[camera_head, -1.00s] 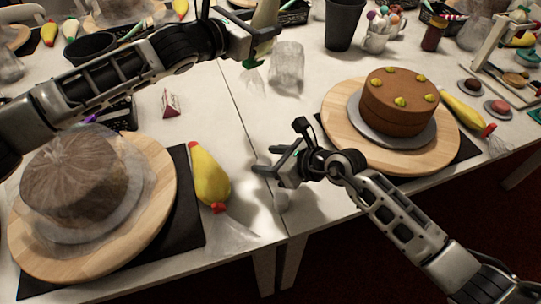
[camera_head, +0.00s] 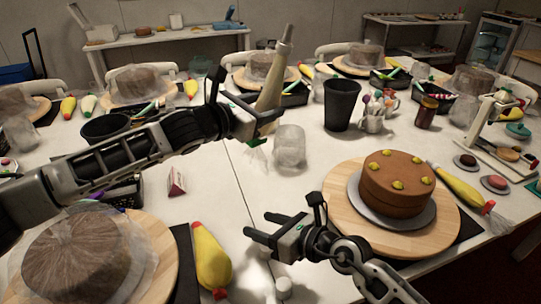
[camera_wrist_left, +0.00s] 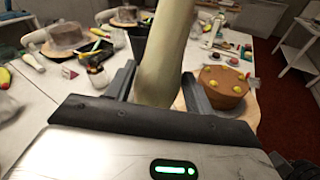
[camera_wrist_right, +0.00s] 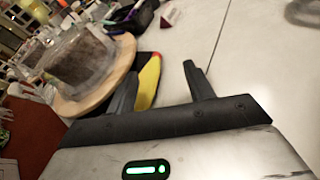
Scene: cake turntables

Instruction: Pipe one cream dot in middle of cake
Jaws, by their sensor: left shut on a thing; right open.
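A brown cake (camera_head: 397,183) with several yellow-green dots around the edge of its top stands on a grey plate (camera_head: 425,217) over a round wooden board (camera_head: 345,215) at the right. The middle of its top is bare. My left gripper (camera_head: 265,118) is shut on a pale cream piping bag (camera_head: 272,85), held upright above the table, left of and beyond the cake. The bag fills the middle of the left wrist view (camera_wrist_left: 165,55), where the cake also shows (camera_wrist_left: 223,85). My right gripper (camera_head: 262,228) is open and empty, low over the table left of the cake.
A plastic-covered cake (camera_head: 75,258) and a yellow piping bag (camera_head: 211,255) are at the lower left. A clear cup (camera_head: 289,146), a dark cup (camera_head: 341,103) and a jar (camera_head: 426,112) stand beyond the cake. Another yellow bag (camera_head: 458,187) lies to its right.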

